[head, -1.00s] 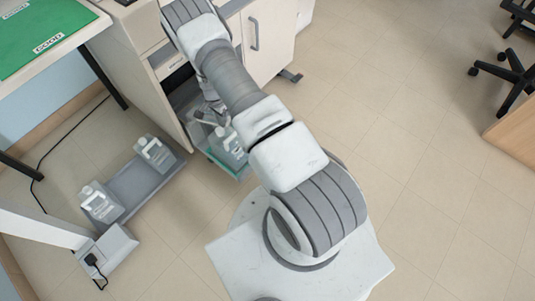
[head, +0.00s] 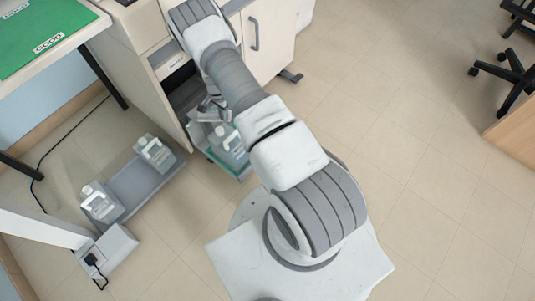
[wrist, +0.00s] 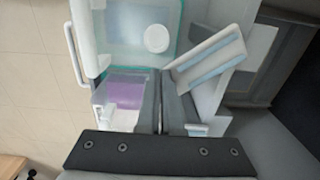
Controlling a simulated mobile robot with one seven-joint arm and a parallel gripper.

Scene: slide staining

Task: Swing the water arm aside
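My gripper (wrist: 161,80) is in the middle of the wrist view, its two grey fingers side by side and almost touching, with nothing clearly between them. A white bar with pale blue strips (wrist: 207,52) slants just right of the fingertips; it may be the water arm, but I cannot tell for sure. It looks close to the right finger; contact is unclear. In the head view my gripper (head: 212,104) is low beside the open cabinet, partly hidden by my arm.
A white handle (wrist: 74,52) rises at the tray's left, near a purple patch (wrist: 125,88). In the head view, a grey floor tray (head: 140,186) holds two white jugs (head: 155,152) left of the cabinet (head: 152,88). Open floor (head: 400,120) lies to the right.

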